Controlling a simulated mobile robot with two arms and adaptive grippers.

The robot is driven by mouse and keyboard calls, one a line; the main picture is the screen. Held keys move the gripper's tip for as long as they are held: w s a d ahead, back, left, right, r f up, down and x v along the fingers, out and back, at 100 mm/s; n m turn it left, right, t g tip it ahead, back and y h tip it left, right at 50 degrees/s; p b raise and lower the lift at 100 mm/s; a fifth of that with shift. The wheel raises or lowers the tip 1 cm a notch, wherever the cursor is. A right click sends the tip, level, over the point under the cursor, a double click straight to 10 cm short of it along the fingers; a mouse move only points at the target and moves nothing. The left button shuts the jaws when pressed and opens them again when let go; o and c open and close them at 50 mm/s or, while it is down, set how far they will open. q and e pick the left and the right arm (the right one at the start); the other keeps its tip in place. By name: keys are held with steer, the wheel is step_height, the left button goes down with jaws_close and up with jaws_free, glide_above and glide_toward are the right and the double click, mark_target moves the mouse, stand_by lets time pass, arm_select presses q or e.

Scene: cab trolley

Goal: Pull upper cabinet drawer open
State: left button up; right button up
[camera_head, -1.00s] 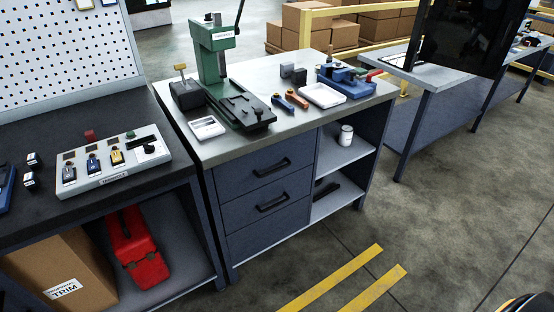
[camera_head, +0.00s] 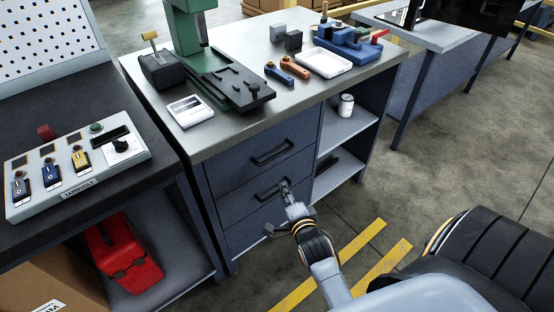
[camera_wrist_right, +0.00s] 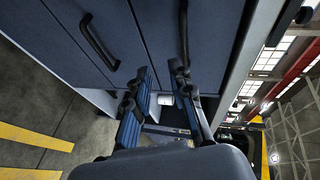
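The dark blue cabinet has an upper drawer (camera_head: 250,160) with a black bar handle (camera_head: 272,153); the drawer front looks flush and shut. A lower drawer (camera_head: 238,202) with its own handle (camera_head: 270,189) is also shut. My right gripper (camera_head: 278,208) is in front of the drawers, around lower drawer height in the head view. In the right wrist view my gripper (camera_wrist_right: 161,75) is open and empty, its two fingers apart. There the upper handle (camera_wrist_right: 183,30) lies just beyond the right-hand finger; the lower handle (camera_wrist_right: 97,42) is to the left. My left gripper is out of view.
The worktop (camera_head: 232,128) carries a green press (camera_head: 190,30), a white tray (camera_head: 328,62) and a blue vise (camera_head: 347,42). Open shelves (camera_head: 340,135) with a white can (camera_head: 345,105) stand right of the drawers. Floor in front is clear, with yellow stripes (camera_head: 362,240).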

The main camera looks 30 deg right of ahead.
mark_target(277, 154)
steer(key=shift+m+t+h, duration=0.4)
steer(key=shift+m, duration=0.4)
steer(key=w+d, duration=0.2)
steer(key=w, duration=0.2)
steer(key=w+d, duration=0.2)
steer(key=w, duration=0.2)
steer(key=w+d+r+b, duration=0.1)
steer(key=w, duration=0.4)
steer(key=shift+w+d, duration=0.1)
steer(key=shift+d, duration=0.3)
jaws_close()
